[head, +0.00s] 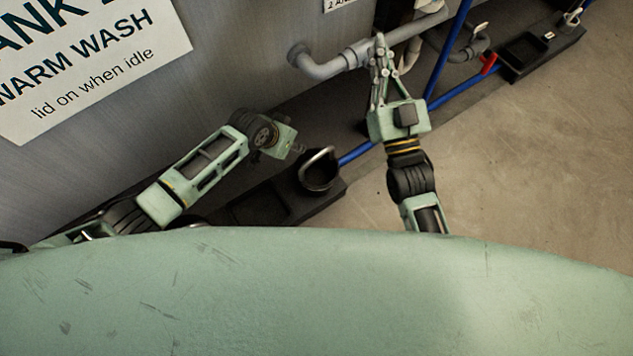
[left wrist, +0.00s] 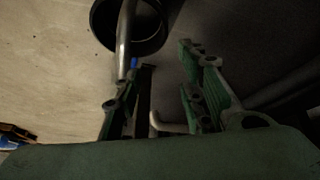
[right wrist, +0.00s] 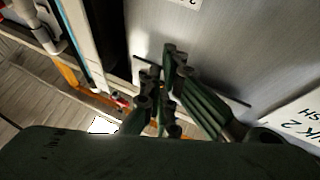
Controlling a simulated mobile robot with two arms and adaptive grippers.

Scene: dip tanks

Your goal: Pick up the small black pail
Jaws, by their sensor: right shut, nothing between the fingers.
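The small black pail (head: 319,181) stands at the end of a low black ledge, with its grey metal handle (head: 322,153) raised. In the left wrist view the pail (left wrist: 101,24) is at the top, up and left of the fingers, and its handle crosses in front of it. My left gripper (left wrist: 166,56) is open and empty, with the handle close to its left finger. Whether they touch I cannot tell. In the head view its fingers are mostly hidden beside the pail. My right gripper (head: 379,42) is shut and empty by a grey pipe; it also shows in the right wrist view (right wrist: 160,60).
The grey tank wall (head: 235,65) with a "warm wash" sign (head: 85,60) rises at the left. A grey pipe (head: 325,68) sticks out from it. A blue pipe (head: 358,153) runs behind the pail. The black ledge (head: 285,208) lies along the tank. The floor (head: 530,170) at the right is clear.

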